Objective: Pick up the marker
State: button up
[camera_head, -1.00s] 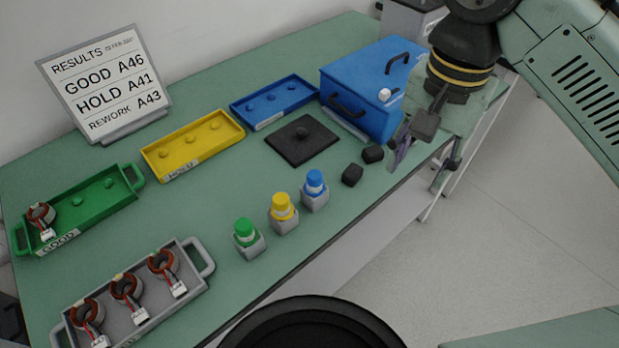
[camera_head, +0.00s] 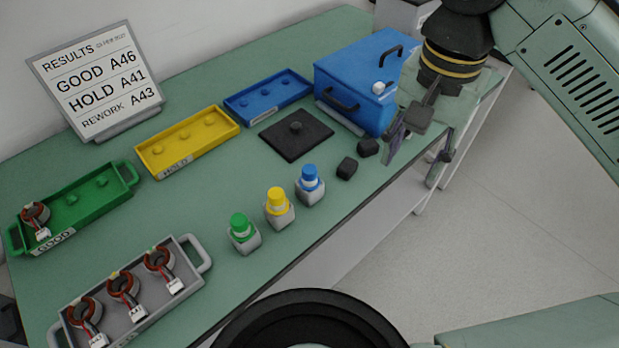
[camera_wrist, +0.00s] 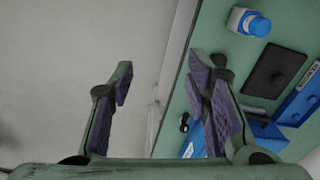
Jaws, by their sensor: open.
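Three short marker-like items with coloured caps stand upright in grey holders near the table's front edge: green (camera_head: 240,226), yellow (camera_head: 277,200) and blue (camera_head: 310,178). I cannot tell which one the task means. The blue-capped one also shows at the top of the wrist view (camera_wrist: 252,23), to the right of my fingers. My gripper (camera_head: 412,168) is open and empty, beyond the table's front edge by the blue box, well right of the markers.
A blue box (camera_head: 357,85) and two small black blocks (camera_head: 347,168) are near my gripper. A black plate (camera_head: 280,145), green (camera_head: 85,208), yellow (camera_head: 160,158) and blue (camera_head: 240,106) trays, a grey stator tray (camera_head: 200,252) and a results board (camera_head: 97,85) occupy the table (camera_head: 190,215).

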jog(key=shift+o, duration=0.3)
jog(key=shift+o, duration=0.2)
jog(key=shift+w+a+n, duration=0.1)
jog(key=shift+n, duration=0.2)
jog(key=n+b, duration=0.7)
jog(key=n, duration=1.9)
send_near(310, 169)
jog(key=shift+d+f, duration=0.15)
jog(key=shift+d, duration=0.1)
jog(key=shift+a+f, duration=0.1)
jog(key=shift+f, duration=0.1)
notch_tip(310, 169, down, 5)
jog(key=shift+r, duration=0.15)
notch_tip(310, 169, down, 6)
jog(key=shift+a+r+p, duration=0.15)
jog(key=shift+r+p, duration=0.05)
jog(key=shift+p, duration=0.3)
